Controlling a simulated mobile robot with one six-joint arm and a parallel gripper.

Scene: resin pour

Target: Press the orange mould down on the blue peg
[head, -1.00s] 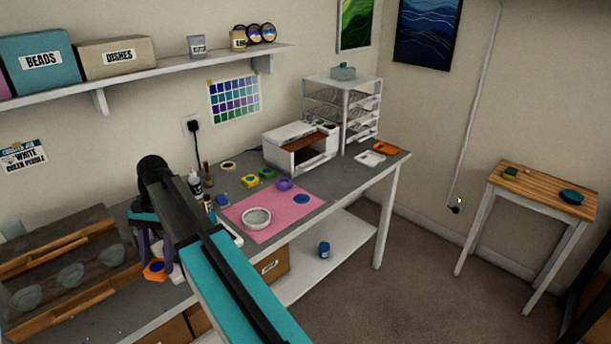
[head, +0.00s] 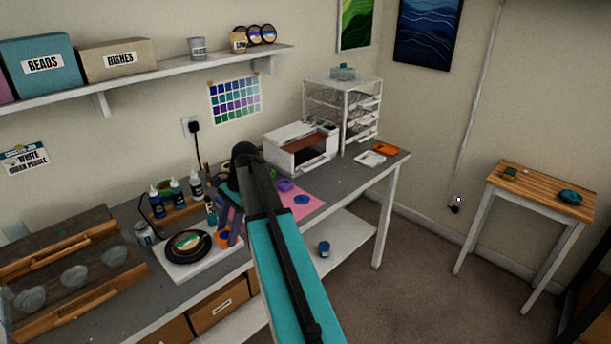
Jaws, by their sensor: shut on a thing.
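My gripper (head: 229,232), with purple fingers, points down over the bench and is shut on the orange mould (head: 222,238). Only a small part of the mould shows between and below the fingers, right of a white plate with a dark round dish. A flat blue round piece (head: 301,199) lies on the pink mat (head: 309,208), to the right of my arm and apart from the mould. I cannot tell whether this piece is the blue peg. My arm hides the left part of the mat and whatever lies there.
The dark dish (head: 188,246) sits on the white plate (head: 172,268), just left of the gripper. Several dropper bottles (head: 176,192) stand behind it. A purple ring (head: 285,184) is on the mat. A white machine (head: 284,137) stands at the back. Bare bench lies right of the mat.

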